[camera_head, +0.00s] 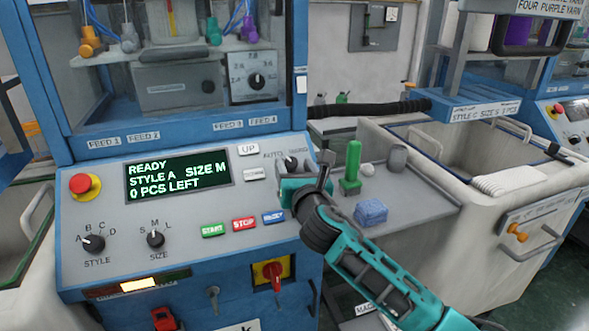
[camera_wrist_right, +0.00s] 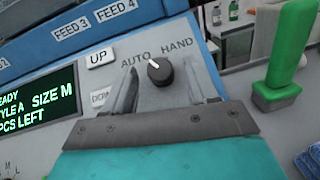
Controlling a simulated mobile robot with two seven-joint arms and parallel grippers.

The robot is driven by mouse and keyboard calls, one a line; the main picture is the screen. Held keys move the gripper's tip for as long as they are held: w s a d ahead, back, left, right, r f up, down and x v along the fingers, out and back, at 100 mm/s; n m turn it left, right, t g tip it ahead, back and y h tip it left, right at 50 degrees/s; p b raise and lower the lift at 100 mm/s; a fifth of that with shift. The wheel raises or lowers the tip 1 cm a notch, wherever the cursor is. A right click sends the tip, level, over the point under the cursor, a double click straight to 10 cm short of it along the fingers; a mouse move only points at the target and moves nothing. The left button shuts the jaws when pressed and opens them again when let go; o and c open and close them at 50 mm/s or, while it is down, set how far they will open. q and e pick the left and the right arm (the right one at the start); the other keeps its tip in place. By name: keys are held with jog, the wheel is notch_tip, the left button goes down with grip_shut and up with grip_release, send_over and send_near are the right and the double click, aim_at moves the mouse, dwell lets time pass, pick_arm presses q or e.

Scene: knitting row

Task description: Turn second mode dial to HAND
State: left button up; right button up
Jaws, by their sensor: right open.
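The mode dial (camera_wrist_right: 160,71) is a round black knob with a white mark, set in the grey panel between the labels AUTO and HAND. Its mark points up and left, towards the AUTO side. In the head view the dial (camera_head: 290,161) shows just beyond my right gripper (camera_head: 308,176). In the right wrist view my right gripper (camera_wrist_right: 160,76) is open, with one finger on each side of the dial. Gaps show between the fingers and the knob; I cannot tell the depth. My left gripper is not in view.
The display (camera_head: 178,176) reads READY, STYLE A, SIZE M, 0 PCS LEFT. An UP button (camera_wrist_right: 102,57) is left of the dial. A red stop button (camera_head: 84,186) is far left.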

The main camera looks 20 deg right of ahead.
jog(key=shift+w, duration=0.2)
jog(key=c, duration=1.1)
